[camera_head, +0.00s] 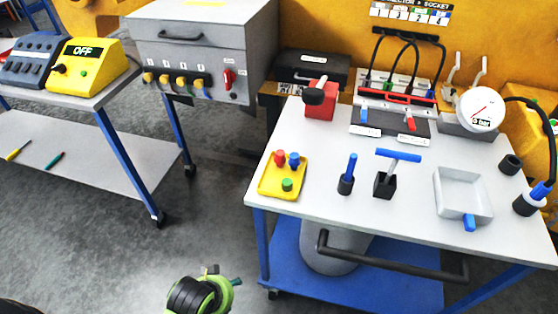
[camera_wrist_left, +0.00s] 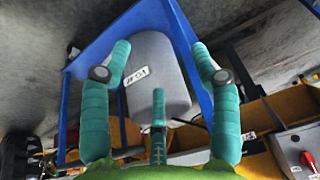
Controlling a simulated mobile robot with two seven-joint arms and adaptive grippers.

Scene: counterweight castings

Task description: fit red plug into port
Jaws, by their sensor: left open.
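A yellow tray (camera_head: 267,189) on the white table holds a red plug-like piece (camera_head: 279,157), a blue one (camera_head: 294,160) and a green one (camera_head: 287,184). Another red piece (camera_head: 410,122) lies on the dark panel at the back of the table, below several black cables; I cannot tell which is the task's red plug. The port cannot be told for certain. My left gripper (camera_head: 225,275) is low in front of the table, apart from these things. Its teal fingers (camera_wrist_left: 158,105) are spread and empty in the left wrist view. My right gripper is not in view.
A grey bin (camera_head: 335,252) stands under the white table (camera_head: 330,185); it fills the middle of the left wrist view (camera_wrist_left: 155,75). A dark handle bar (camera_head: 390,262) juts from the table front. A grey cabinet (camera_head: 205,50) and side bench (camera_head: 90,150) stand left, with open floor between.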

